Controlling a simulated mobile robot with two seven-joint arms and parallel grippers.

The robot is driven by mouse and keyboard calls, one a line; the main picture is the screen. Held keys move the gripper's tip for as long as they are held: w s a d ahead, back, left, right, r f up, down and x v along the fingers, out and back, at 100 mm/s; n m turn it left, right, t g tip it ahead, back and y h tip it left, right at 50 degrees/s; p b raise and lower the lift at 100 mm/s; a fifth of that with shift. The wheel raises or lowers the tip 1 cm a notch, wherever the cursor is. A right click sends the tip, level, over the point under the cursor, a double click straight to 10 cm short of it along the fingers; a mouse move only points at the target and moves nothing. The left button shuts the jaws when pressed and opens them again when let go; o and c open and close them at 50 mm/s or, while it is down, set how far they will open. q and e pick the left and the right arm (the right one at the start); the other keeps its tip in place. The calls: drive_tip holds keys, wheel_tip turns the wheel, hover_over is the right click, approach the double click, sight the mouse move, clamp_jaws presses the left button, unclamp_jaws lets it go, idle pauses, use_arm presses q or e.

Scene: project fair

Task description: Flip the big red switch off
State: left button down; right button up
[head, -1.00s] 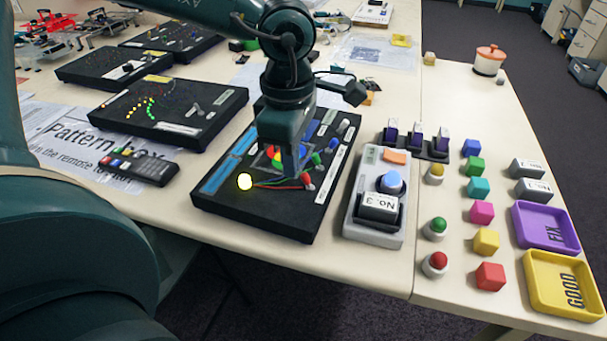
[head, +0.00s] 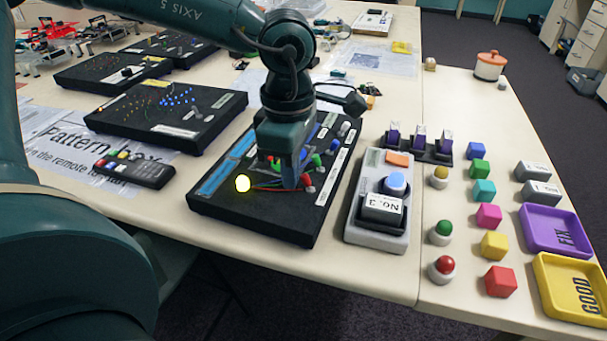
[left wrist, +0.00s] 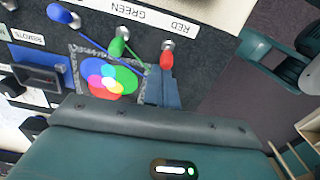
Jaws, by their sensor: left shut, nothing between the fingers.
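The red switch (head: 307,180) is a red-tipped lever on the black light-mixing board (head: 258,222). In the left wrist view the red switch (left wrist: 167,60) stands beside the RED label, its tip pointing toward my fingers. My left gripper (head: 291,186) is shut and empty, pointing down just left of the red switch. In the left wrist view its fingertips (left wrist: 164,88) are right by the lever's tip; I cannot tell whether they touch. Green (left wrist: 117,46) and blue (left wrist: 62,15) levers stand in the same row. My right gripper is not in view.
A grey box with a blue button (head: 395,183) stands close on the right. A remote (head: 134,170) and a black pattern box (head: 167,117) lie to the left.

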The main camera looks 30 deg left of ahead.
use_arm(q)
drive_tip(key=shift+w+d+b, duration=0.2)
drive_tip(key=shift+d+b, duration=0.2)
drive_tip(key=shift+d, duration=0.45)
drive_tip(key=shift+r, duration=0.15)
wheel_tip(320, 180, up, 7)
drive_tip(key=p, duration=0.4)
drive_tip(key=shift+a, duration=0.3)
idle(0.4)
